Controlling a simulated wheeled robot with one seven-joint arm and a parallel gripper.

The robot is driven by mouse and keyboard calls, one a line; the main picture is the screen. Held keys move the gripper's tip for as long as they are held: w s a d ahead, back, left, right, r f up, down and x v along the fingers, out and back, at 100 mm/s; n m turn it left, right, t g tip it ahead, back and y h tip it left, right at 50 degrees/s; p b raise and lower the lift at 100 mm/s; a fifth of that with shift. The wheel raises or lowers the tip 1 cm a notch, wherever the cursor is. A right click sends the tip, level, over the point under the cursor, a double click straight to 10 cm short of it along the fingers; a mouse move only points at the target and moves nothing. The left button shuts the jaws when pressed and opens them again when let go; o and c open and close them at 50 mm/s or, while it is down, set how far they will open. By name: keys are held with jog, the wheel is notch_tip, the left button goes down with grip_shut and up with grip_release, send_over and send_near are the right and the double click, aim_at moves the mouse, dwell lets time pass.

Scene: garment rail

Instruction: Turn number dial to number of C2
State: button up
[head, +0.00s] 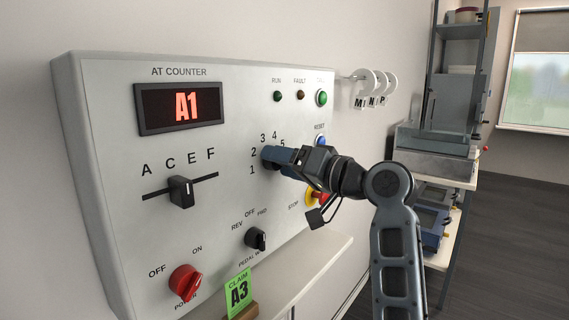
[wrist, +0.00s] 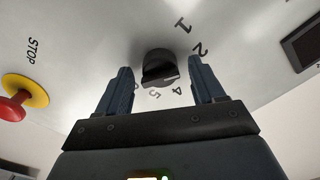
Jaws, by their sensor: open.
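The number dial is a dark round knob with a ridge grip, seen in the wrist view (wrist: 158,66) among the printed numbers. In the head view my gripper (head: 272,157) hides most of it. My gripper's two blue fingers (wrist: 160,72) are open, one on each side of the dial, with gaps showing between them and the knob. I cannot tell which number the dial's mark points at. The red display (head: 180,107) reads A1. The letter selector (head: 181,192), marked A, C, E, F, has a dark knob near the middle of its slot. A green claim card (head: 238,292) reads A3.
The red and yellow STOP button (head: 318,197) is close to my gripper, right of the dial. The blue RESET button (head: 319,141) is above it. A pedal switch (head: 256,239) and red power knob (head: 185,281) sit lower. A shelf edge (head: 315,262) juts out below.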

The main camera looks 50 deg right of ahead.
jog(key=s+b, duration=0.1)
jog(key=s, duration=0.6)
jog(key=shift+s, duration=0.4)
jog(key=shift+d+f, duration=0.1)
jog(key=s+a+f+g+h, duration=0.1)
jog(key=s+a+f, duration=0.25)
jog(key=f, duration=0.45)
jog(key=s+a+f+g+h, duration=0.1)
jog(key=s+a+f, duration=0.1)
jog(key=a+f, duration=0.35)
jog(key=s+a+f+g+h, duration=0.1)
jog(key=s+a+f, duration=0.15)
jog(key=f, duration=0.65)
jog(key=s+a+f+n+y, duration=0.1)
jog(key=s+a+n, duration=0.2)
jog(key=s, duration=0.7)
jog(key=s+a+f+n+y, duration=0.1)
jog(key=s+a+n, duration=0.3)
jog(key=s+a, duration=0.4)
jog(key=s, duration=0.3)
jog(key=shift+s+a+f+n, duration=0.25)
jog(key=shift+f+n, duration=0.05)
